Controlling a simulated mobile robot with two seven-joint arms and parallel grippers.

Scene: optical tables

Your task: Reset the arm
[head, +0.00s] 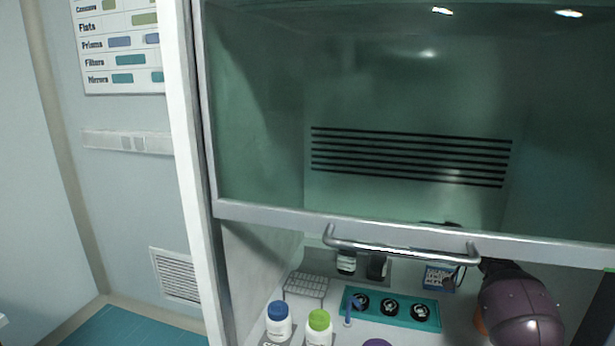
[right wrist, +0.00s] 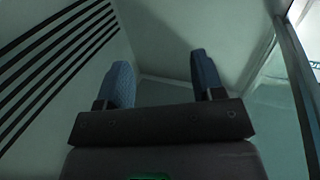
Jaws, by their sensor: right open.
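My right arm (head: 520,308) reaches into the fume hood from the lower right in the head view. Its gripper is mostly hidden behind the sash handle and the tinted glass there. In the right wrist view my right gripper (right wrist: 163,82) is open, with two blue padded fingers apart and nothing between them. It points toward an inner corner of the hood, with the slotted back wall to the left. My left gripper is not in view.
The glass sash (head: 360,120) is partly raised, with a metal handle (head: 400,249) along its lower edge. Below stand a blue-capped bottle (head: 279,325), a green-capped bottle (head: 319,330), a wire rack (head: 306,285) and a teal tray (head: 425,314) with round black-rimmed parts.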

